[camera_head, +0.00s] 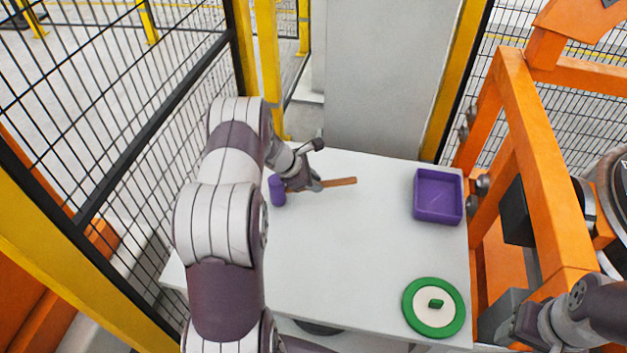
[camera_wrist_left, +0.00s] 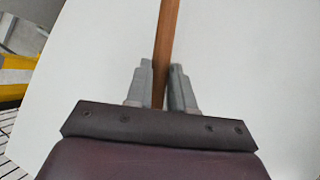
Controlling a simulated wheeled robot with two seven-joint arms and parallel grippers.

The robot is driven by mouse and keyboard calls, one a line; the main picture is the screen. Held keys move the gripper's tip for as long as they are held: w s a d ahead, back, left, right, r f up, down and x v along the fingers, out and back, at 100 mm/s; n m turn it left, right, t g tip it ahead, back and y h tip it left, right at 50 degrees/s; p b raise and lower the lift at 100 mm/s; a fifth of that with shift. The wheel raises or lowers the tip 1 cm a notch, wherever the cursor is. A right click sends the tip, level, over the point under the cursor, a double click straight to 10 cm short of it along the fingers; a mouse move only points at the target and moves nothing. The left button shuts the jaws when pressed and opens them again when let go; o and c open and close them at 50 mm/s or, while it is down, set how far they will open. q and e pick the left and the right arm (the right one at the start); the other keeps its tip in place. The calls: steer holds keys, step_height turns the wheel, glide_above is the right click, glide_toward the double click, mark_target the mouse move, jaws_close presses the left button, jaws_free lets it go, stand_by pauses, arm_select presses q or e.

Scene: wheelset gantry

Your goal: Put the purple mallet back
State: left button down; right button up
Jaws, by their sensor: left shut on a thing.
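The purple mallet has a purple head (camera_head: 277,190) at the left and a brown wooden handle (camera_head: 340,182) pointing right, over the far left part of the white table (camera_head: 340,260). My left gripper (camera_head: 313,184) is shut on the handle, close to the head. In the left wrist view the handle (camera_wrist_left: 167,45) runs up between the two grey fingers (camera_wrist_left: 165,85), and the head is out of sight. I cannot tell whether the mallet touches the table. My right gripper (camera_head: 508,328) is at the lower right, off the table's right edge; its fingers are unclear.
A purple open tray (camera_head: 438,216) sits at the table's far right and looks empty. A green round disc with a pale centre and a green knob (camera_head: 407,308) lies at the near right. The table's middle is clear. An orange frame (camera_head: 545,150) stands along the right.

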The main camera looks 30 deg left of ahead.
arm_select(q)
steer(key=shift+f+b, duration=0.4)
steer(key=c, duration=1)
jaws_free()
steer(key=shift+r, duration=0.3)
steer(key=v, duration=1.2)
steer(key=s+d+r+m+g+y, duration=0.1)
steer(key=s+d+m, duration=0.5)
steer(key=m, duration=0.2)
steer(key=s+d+r+m+g+y, duration=0.1)
steer(key=s+d+r+m+g, duration=0.1)
steer(key=s+d+m, duration=0.4)
steer(key=s+d+r+m+g+y, duration=0.1)
steer(key=s+d+r+m+y, duration=0.1)
steer(key=s+d+m, duration=0.3)
steer(key=shift+s+d+m, duration=0.15)
steer(key=shift+d+m, duration=0.35)
steer(key=shift+m, duration=0.65)
steer(key=shift+s+d+m, duration=0.1)
steer(key=shift+d+m, duration=0.45)
steer(key=shift+m, duration=0.55)
steer(key=shift+s+d+m, duration=0.15)
steer(key=shift+d+m, duration=0.35)
steer(key=shift+m, duration=0.65)
